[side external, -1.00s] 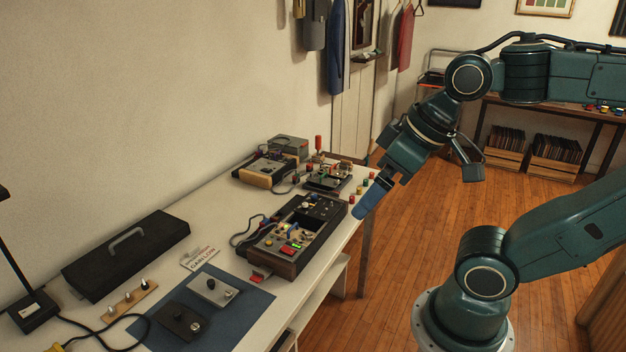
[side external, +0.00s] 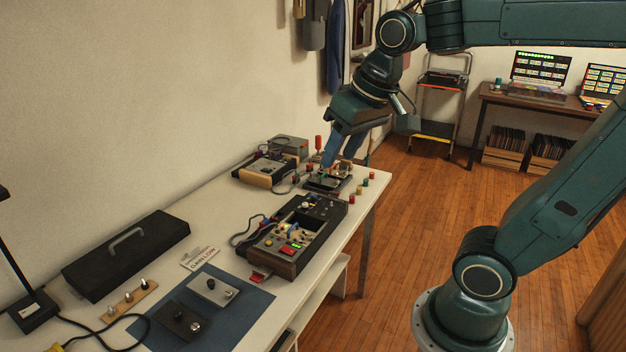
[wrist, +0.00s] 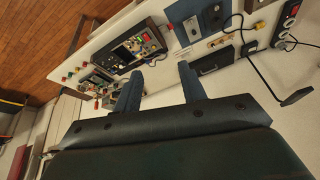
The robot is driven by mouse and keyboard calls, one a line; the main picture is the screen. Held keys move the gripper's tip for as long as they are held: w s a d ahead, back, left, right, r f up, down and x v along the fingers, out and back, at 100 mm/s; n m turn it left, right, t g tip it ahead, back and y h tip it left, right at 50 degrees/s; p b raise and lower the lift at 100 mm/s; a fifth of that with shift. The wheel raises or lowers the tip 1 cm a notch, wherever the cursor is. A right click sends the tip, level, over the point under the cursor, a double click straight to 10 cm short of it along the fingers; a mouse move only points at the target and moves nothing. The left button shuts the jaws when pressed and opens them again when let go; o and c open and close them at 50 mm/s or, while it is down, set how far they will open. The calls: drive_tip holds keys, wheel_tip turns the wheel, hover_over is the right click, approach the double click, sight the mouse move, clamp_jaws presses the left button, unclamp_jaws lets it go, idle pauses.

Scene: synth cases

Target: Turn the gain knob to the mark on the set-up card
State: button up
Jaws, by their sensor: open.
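A white set-up card (side external: 200,258) with dark and red print lies on the table, its words too small to read surely. A grey box (side external: 217,290) and a black box (side external: 180,319), each with knobs, sit on a blue mat (side external: 258,303). I cannot tell which knob is the gain knob. My gripper (side external: 339,163) is open, pointing down over the table's far end, above or close to a small dark device (side external: 325,182); contact cannot be told. Its two blue fingers, apart and empty, also show in the wrist view (wrist: 160,70).
A wood-sided console (side external: 296,233) stands mid-table, with several small coloured knobs or caps near the right edge. A black case (side external: 127,255) and a wooden strip with knobs (side external: 128,300) lie at left. Bare white tabletop separates the case and console. A wall bounds the left.

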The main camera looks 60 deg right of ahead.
drive_tip(key=w+d+m+g, duration=0.1)
drive_tip(key=w+d+m, duration=0.4)
drive_tip(key=w, duration=0.6)
drive_tip(key=m+g, duration=0.4)
drive_tip(key=m, duration=0.6)
hover_over(305, 204)
wheel_tip(305, 204, down, 22)
drive_tip(key=shift+r, duration=0.2)
drive_tip(key=shift+d+f, duration=0.1)
wheel_tip(305, 204, down, 14)
drive_tip(key=shift+r, duration=0.2)
clamp_jaws()
